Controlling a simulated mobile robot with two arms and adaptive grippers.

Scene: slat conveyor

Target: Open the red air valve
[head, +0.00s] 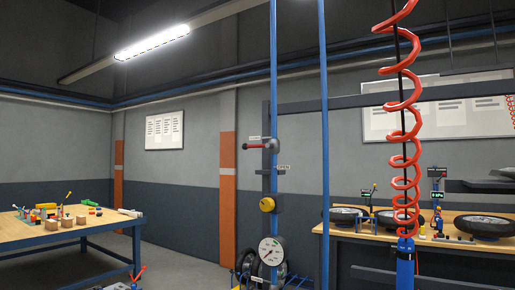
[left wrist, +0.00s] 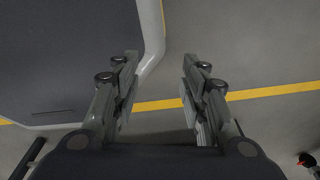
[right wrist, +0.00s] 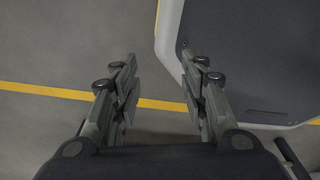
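The red air valve (head: 262,146) is a red-handled lever on a blue vertical pipe in the head view, near the middle. Its handle points left, crosswise to the pipe. Neither gripper shows in the head view. My left gripper (left wrist: 158,78) is open and empty above the floor in the left wrist view. My right gripper (right wrist: 160,80) is open and empty above the floor in the right wrist view.
A yellow round knob (head: 267,204) and a pressure gauge (head: 271,251) sit lower on the pipe. A red coiled hose (head: 403,130) hangs at the right. A workbench (head: 60,237) with small parts stands left; a table (head: 455,247) with wheels stands right.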

